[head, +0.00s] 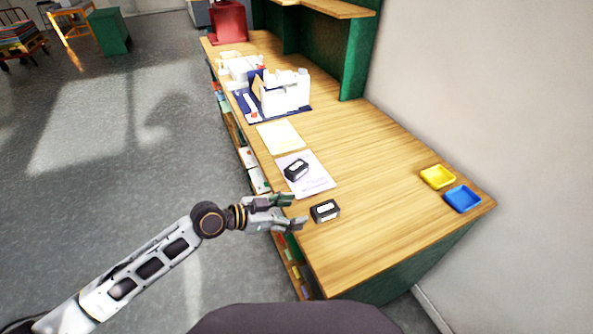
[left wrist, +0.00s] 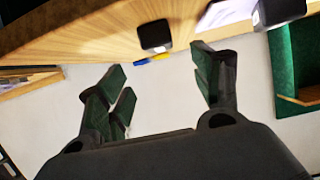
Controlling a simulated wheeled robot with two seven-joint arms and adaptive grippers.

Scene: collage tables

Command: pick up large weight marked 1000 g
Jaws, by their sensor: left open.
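Two black block-shaped weights with white labels are on the wooden table. The near black weight (head: 325,210) stands on bare wood; the other black weight (head: 297,169) sits on a white printed sheet. I cannot read either label, so I cannot tell which is marked 1000 g. My left gripper (head: 297,211) is open and empty, just left of the near weight at the table's left edge. In the left wrist view, the near weight (left wrist: 155,36) lies beyond the open fingers (left wrist: 160,62), and the other weight (left wrist: 282,12) is at upper right. My right gripper is not in view.
The wooden table (head: 385,165) has clear room right of the weights. A yellow tray (head: 438,177) and a blue tray (head: 462,198) lie near its right corner. The printed sheet (head: 318,182), a cream sheet (head: 281,137) and a white box-like organizer (head: 285,92) lie farther back.

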